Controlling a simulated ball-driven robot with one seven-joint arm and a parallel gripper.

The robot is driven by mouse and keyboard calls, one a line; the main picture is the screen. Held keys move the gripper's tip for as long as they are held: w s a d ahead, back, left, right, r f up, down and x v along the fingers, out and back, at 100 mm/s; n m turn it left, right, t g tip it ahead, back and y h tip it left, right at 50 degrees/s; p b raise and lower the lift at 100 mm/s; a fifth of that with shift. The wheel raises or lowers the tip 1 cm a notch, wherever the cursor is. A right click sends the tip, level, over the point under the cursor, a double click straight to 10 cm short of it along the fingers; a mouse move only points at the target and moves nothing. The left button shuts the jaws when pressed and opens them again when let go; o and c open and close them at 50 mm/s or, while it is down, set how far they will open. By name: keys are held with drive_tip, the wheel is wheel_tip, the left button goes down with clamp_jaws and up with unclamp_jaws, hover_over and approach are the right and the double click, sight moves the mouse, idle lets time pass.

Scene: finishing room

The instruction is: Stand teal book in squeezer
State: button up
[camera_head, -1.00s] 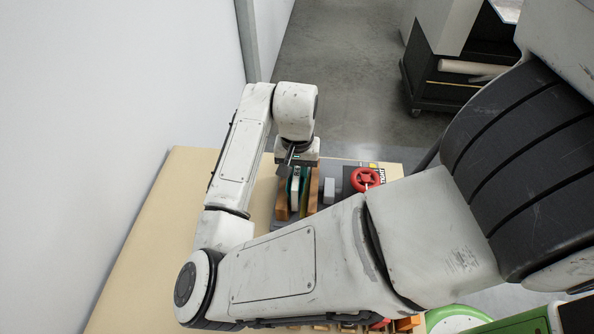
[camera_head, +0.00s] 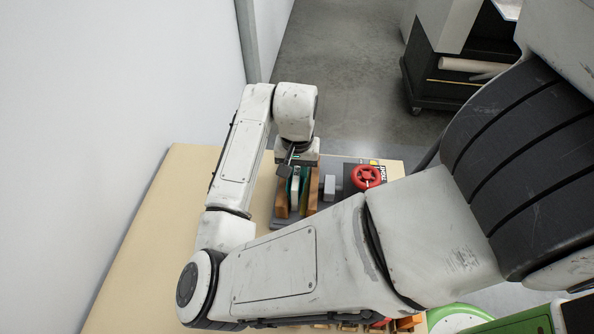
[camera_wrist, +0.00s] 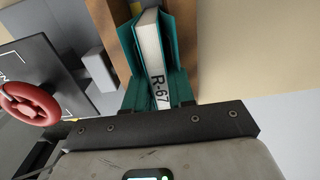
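The teal book (camera_wrist: 172,42) stands on edge between the wooden jaws of the squeezer in the wrist view, with pale pages and an "R-67" mark at the end facing my gripper. In the head view the teal book (camera_head: 295,186) is partly hidden below my wrist. The squeezer has a left wooden jaw (camera_head: 282,203), a right wooden jaw (camera_head: 313,190) and a red handwheel (camera_head: 367,177). The handwheel also shows in the wrist view (camera_wrist: 30,103). My gripper (camera_head: 294,166) is directly over the book, close to its near end. Its fingertips and any grip are not clear.
The squeezer stands on a pale table (camera_head: 150,235) beside a white wall (camera_head: 90,110). Bare tabletop lies left of the squeezer. A dark wheeled cart (camera_head: 440,85) stands on the floor at the back right. My arm covers much of the near table.

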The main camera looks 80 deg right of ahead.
drive_tip(key=shift+o, duration=0.8)
wheel_tip(320, 180, up, 6)
drive_tip(key=p, duration=0.5)
drive_tip(key=shift+r, duration=2.5)
